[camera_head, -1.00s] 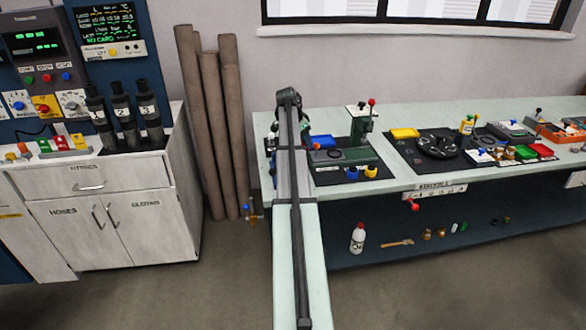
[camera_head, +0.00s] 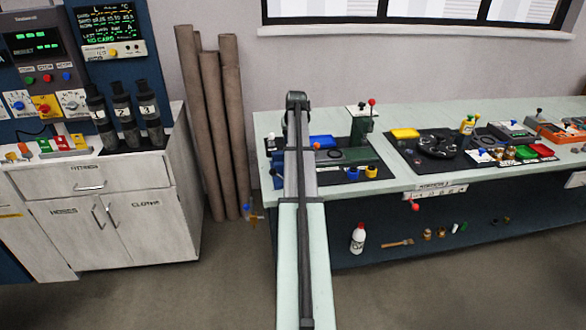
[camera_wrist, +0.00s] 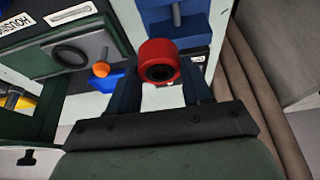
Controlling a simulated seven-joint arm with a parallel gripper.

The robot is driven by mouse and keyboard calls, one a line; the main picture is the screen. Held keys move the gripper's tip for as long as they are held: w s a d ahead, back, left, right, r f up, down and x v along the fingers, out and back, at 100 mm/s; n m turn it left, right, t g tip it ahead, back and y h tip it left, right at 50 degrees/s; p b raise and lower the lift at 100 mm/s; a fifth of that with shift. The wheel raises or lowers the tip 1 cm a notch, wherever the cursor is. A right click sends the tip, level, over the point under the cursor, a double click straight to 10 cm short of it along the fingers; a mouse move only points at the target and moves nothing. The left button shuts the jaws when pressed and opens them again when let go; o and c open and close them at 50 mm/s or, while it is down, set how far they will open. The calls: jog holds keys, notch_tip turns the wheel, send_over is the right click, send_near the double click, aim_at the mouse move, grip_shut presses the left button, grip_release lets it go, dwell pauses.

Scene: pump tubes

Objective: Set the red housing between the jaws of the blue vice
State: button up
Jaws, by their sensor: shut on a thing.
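The red housing (camera_wrist: 159,54) is a short red cylinder with a dark round bore facing the camera in the wrist view. My gripper (camera_wrist: 160,80) is shut on it, one dark finger at each side. The blue vice (camera_wrist: 197,42) stands just behind the housing, toward the top right. Its blue blocks and a grey rod show, and the housing covers part of its lower left. Whether the housing touches the vice I cannot tell. In the head view a blue part, likely the vice (camera_head: 278,166), shows left of my arm, which hides the housing and my gripper.
A green fixture (camera_wrist: 113,37) with a grey plate and dark ring lies left of the vice. An orange knob (camera_wrist: 101,69) is close to the housing. A green press (camera_head: 361,128) and yellow-blue pieces (camera_head: 371,171) stand right of my arm. Brown rolls (camera_head: 231,125) lean beyond the bench's left end.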

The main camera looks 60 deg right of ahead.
jog(key=shift+f, duration=5)
jog(key=shift+f, duration=0.15)
jog(key=o, duration=1.1)
jog(key=v, duration=1.2)
jog(key=shift+w, duration=0.1)
